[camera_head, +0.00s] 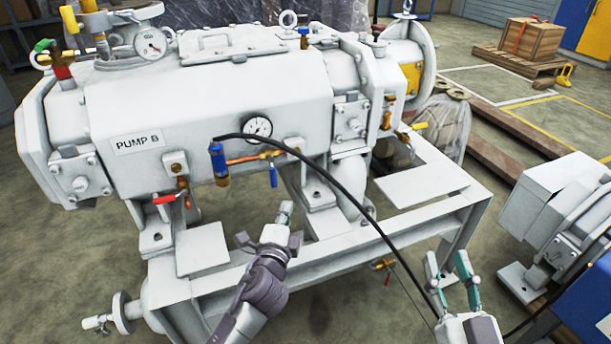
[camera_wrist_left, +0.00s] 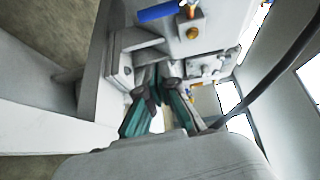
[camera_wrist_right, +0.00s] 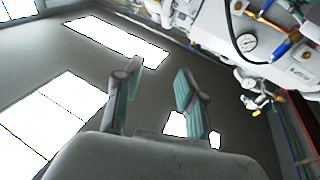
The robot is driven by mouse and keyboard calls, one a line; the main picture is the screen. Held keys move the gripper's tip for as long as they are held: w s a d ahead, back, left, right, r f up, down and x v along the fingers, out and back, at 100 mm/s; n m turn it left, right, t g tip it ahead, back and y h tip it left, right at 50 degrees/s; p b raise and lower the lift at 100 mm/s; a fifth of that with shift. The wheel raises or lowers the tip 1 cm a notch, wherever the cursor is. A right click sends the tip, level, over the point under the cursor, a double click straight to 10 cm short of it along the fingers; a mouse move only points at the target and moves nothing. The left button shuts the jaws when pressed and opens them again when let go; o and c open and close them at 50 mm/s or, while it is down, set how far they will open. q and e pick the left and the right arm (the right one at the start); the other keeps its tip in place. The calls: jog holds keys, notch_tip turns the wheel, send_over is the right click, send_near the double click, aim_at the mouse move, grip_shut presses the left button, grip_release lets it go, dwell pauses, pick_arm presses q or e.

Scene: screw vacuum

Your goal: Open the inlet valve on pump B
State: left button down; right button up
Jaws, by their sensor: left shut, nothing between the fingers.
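The white pump labelled PUMP B (camera_head: 140,138) fills the middle of the head view. Its front carries a red-handled valve (camera_head: 165,199) at lower left and a blue-handled valve (camera_head: 272,172) near the gauge. The frames do not show which valve is the inlet valve. My left gripper (camera_head: 285,212) is shut and empty, below the blue handle in the head view, apart from it. In the left wrist view, a blue handle (camera_wrist_left: 160,12) lies beyond its fingers. My right gripper (camera_head: 447,268) is open and empty, in front of the frame's right side; its fingers show in the right wrist view (camera_wrist_right: 155,82).
A black hose (camera_head: 345,190) runs from the pump front down past my right gripper. Green (camera_head: 43,45) and yellow (camera_head: 68,18) handles stand at the pump's upper left. The white support frame (camera_head: 415,232) is below. Grey equipment (camera_head: 555,215) stands at right.

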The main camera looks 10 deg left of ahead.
pick_arm(q)
jog(key=shift+w+d+r, duration=0.25)
jog(key=shift+w+r, duration=0.05)
jog(key=shift+r, duration=0.1)
pick_arm(e)
jog(key=shift+d+r, duration=0.1)
jog(key=shift+r, duration=0.45)
